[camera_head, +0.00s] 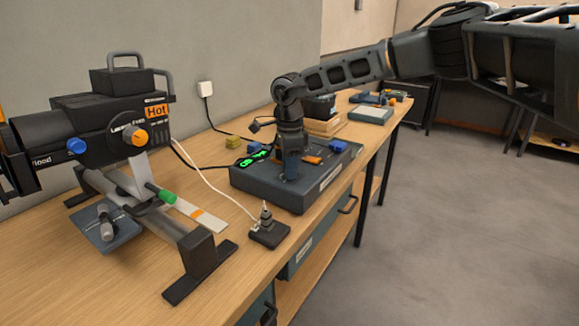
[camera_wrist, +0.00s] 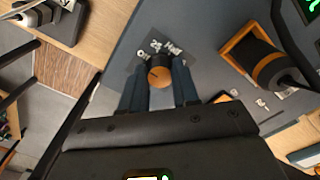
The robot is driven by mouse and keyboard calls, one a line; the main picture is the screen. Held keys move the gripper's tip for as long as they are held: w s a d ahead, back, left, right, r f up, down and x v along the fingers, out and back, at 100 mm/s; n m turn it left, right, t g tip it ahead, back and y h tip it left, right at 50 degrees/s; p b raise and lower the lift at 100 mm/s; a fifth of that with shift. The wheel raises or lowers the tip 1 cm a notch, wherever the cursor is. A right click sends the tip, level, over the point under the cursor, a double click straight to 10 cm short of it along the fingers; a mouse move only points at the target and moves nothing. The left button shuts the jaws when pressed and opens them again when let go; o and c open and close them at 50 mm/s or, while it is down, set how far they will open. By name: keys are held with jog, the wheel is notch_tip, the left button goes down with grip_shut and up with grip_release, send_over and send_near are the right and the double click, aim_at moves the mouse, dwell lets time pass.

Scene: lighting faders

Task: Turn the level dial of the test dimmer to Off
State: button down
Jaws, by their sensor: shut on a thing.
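The test dimmer (camera_head: 258,186) is a low dark blue-grey box on the wooden bench in the head view. Its top also shows in the wrist view (camera_wrist: 200,50). The level dial (camera_wrist: 159,77) has an orange cap with a dark line across it. White marks (camera_wrist: 157,48) stand beyond it on a dark plate; I cannot read them surely, nor the exact setting. My gripper (camera_head: 290,174) reaches down onto the dimmer. In the wrist view, its two blue-grey fingers stand on either side of the dial and are shut on it. In the head view the dial is hidden by my gripper.
A large black spotlight (camera_head: 125,128) lies on a stand at the left. A small dark block with an upright peg (camera_head: 268,232) sits near the bench's front edge. An orange-framed socket with a black plug (camera_wrist: 262,58) is beside the dial. Cables cross the bench.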

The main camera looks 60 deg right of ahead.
jog(key=c, duration=0.8)
grip_release()
jog(key=shift+c, duration=0.2)
jog(key=shift+r+b, duration=0.5)
jog(key=shift+r, duration=3.45)
